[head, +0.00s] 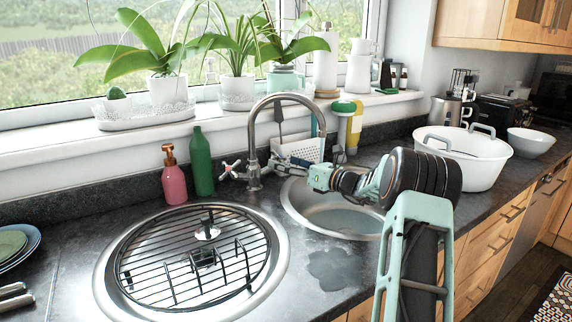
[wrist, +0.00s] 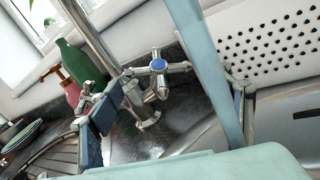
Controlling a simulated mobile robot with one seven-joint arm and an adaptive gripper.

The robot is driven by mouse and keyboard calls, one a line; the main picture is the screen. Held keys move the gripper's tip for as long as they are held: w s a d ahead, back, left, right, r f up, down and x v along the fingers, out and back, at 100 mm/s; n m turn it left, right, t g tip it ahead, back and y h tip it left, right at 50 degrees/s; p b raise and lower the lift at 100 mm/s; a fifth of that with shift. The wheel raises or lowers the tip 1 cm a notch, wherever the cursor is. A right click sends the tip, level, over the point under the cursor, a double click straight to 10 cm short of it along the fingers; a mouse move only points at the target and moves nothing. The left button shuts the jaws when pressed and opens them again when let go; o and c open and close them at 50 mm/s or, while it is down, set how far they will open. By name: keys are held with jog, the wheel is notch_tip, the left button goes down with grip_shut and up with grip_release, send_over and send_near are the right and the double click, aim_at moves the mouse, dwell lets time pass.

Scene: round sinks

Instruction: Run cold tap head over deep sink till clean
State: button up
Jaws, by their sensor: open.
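The tall arched metal tap (head: 254,140) stands behind and between two round sinks. Its spout curves right, towards the open round sink (head: 335,218), the deeper-looking one. A cross-shaped tap handle with a blue cap (wrist: 158,65) shows in the wrist view, between my gripper's fingers in the picture. The other cross handle (head: 230,169) is on the tap's left side. My gripper (head: 284,164) is open beside the tap's right side, in front of the white perforated rack. In the wrist view its fingers (wrist: 160,95) spread either side of the blue-capped handle; contact cannot be told.
The left sink (head: 108,285) holds a black wire rack (head: 160,272). A pink soap bottle (head: 174,180) and a green bottle (head: 202,165) stand left of the tap. A white perforated rack (head: 303,149) stands behind my gripper. A white tub (head: 480,165) sits right.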

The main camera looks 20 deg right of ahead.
jog(key=c, duration=1)
jog(key=shift+s+r, duration=0.1)
jog(key=shift+r, duration=0.15)
jog(key=c, duration=0.4)
